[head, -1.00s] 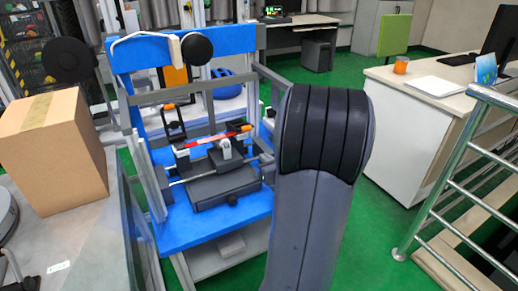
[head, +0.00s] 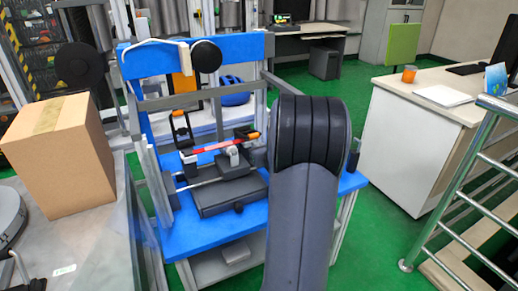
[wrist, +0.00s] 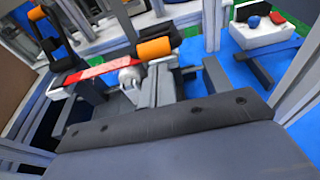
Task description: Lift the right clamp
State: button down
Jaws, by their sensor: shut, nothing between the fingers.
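The right clamp, with an orange grip (head: 253,135) and dark arms, lies low at the right end of a red bar (head: 213,146) on the blue drop tower (head: 205,236). In the wrist view its orange grip (wrist: 153,48) is near the upper middle and the red bar (wrist: 97,69) runs to its left. The left clamp (head: 182,130) stands raised, also black and orange. My gripper (wrist: 160,65) seems shut and empty just below the orange grip in the wrist view; I cannot tell whether it touches. My arm hides it in the head view.
A dark flat block (head: 228,193) sits in front of the bar. Grey frame posts (head: 157,185) flank the tower. A cardboard box (head: 60,155) stands on a table at left. A white desk (head: 412,140) and metal railing (head: 450,180) are at right, with green floor between.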

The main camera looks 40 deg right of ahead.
jog(key=shift+r, duration=0.1)
jog(key=shift+r+p, duration=0.3)
jog(key=shift+p, duration=0.85)
